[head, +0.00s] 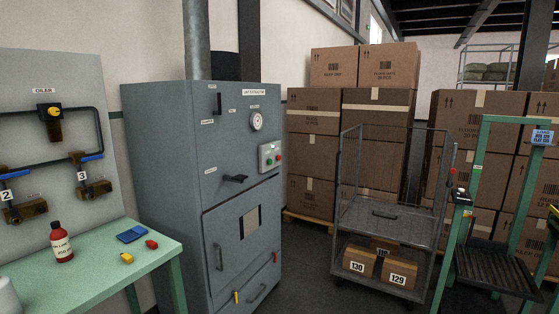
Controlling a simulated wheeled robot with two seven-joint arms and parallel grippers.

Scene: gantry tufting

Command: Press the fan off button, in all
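A grey metal cabinet (160,150) with a duct on top stands left of the middle. A small pale control box (270,156) is on the upper right of its front. The box carries a red button (278,158) and a green button to its left. Their labels are too small to read, so I cannot tell from print which is fan off. Neither of my grippers is in view, and nothing covers the box.
A green bench (100,262) with a red bottle (61,242) stands left of the cabinet. A wire cage trolley (385,215) with boxes is to the right, before stacked cartons (312,111). Dark floor (310,270) lies open between cabinet and trolley.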

